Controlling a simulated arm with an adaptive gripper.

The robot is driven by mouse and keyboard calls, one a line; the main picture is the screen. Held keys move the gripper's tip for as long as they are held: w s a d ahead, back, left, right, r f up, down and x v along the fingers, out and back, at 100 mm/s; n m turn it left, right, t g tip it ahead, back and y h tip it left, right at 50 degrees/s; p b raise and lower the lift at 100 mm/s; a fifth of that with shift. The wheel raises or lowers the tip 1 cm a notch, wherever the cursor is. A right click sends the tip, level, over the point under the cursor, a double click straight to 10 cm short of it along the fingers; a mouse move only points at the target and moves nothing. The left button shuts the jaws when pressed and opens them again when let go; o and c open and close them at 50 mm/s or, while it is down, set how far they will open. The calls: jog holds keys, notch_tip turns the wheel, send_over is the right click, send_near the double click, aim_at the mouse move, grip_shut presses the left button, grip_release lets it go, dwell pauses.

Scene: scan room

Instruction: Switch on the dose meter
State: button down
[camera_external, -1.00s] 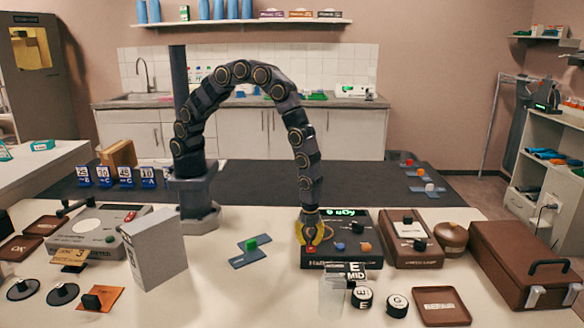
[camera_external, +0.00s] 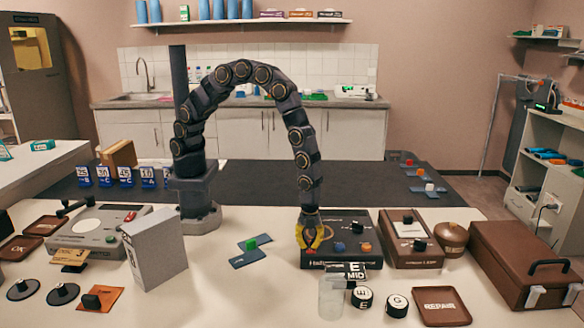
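A grey device (camera_external: 100,232) with a round pale plate, a red part and a green knob stands on the left of the pale table. The fingertips are too small to judge.
A grey upright box (camera_external: 158,250) stands beside the grey device. A blue piece with a green knob (camera_external: 249,243) lies in the middle. A brown device (camera_external: 413,238), a brown case (camera_external: 520,262), a clear jar (camera_external: 331,297) and a "REPAIR" tray (camera_external: 441,305) are to the right.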

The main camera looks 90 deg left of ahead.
aim_at(309, 250)
jog(key=shift+s, duration=0.1)
notch_tip(309, 250, up, 14)
jog(key=d, duration=0.2)
dwell(0.5)
jog(key=shift+a+r+y, duration=0.25)
jog(key=shift+a+y, duration=0.4)
jog(key=shift+y, duration=0.45)
jog(key=shift+f, duration=0.15)
jog(key=f, duration=0.4)
jog(key=a+f, duration=0.1)
jog(key=f, duration=0.4)
jog(key=a+f, duration=0.1)
jog(key=f, duration=0.3)
jog(key=shift+f, duration=0.3)
